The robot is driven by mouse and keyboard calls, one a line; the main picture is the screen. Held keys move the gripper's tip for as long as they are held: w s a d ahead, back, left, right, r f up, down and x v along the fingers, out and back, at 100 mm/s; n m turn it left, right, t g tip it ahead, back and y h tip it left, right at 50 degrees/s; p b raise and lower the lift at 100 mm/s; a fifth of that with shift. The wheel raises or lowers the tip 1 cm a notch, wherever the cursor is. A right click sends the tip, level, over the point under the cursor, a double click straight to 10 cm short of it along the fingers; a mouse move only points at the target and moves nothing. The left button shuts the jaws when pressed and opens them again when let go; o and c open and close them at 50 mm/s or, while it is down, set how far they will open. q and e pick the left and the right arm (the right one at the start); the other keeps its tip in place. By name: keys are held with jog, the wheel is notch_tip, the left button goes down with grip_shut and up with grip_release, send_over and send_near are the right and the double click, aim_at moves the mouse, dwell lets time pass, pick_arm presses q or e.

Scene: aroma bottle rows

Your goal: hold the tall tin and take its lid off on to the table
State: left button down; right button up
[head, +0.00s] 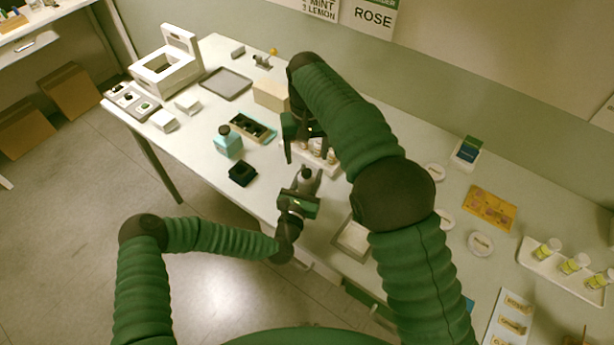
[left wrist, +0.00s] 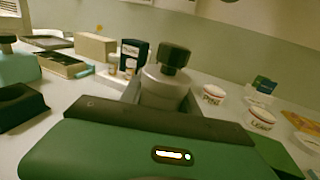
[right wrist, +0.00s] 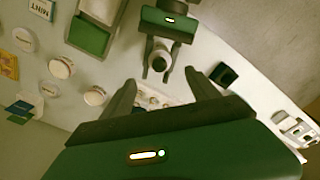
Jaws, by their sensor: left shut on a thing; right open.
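The tall tin is a grey, round-shouldered can with a dark lid. In the left wrist view the tin (left wrist: 163,92) stands upright between my left fingers, with the lid (left wrist: 175,56) on top. In the head view my left gripper (head: 304,186) is shut around the tin (head: 307,178) at the table's front edge. The right wrist view shows the tin (right wrist: 158,62) from above in my left gripper (right wrist: 160,68). My right gripper (head: 306,132) is beyond and above it in the head view. Its fingers (right wrist: 161,90) are open and empty, apart from the tin.
A white rack of small bottles (head: 318,155) is close behind the tin. A shallow tray (head: 354,238) lies to the right.

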aim_at(305, 172)
jog(key=s+r+t, duration=0.3)
jog(key=shift+y, duration=0.3)
jog(key=x, duration=1.1)
jog(key=shift+s+d+f, duration=0.2)
jog(key=shift+f, duration=0.25)
jog(key=shift+g, duration=0.3)
grip_shut()
jog(key=shift+s, duration=0.1)
jog(key=shift+r, duration=0.15)
jog(key=shift+r, duration=1)
jog(key=shift+r, duration=0.1)
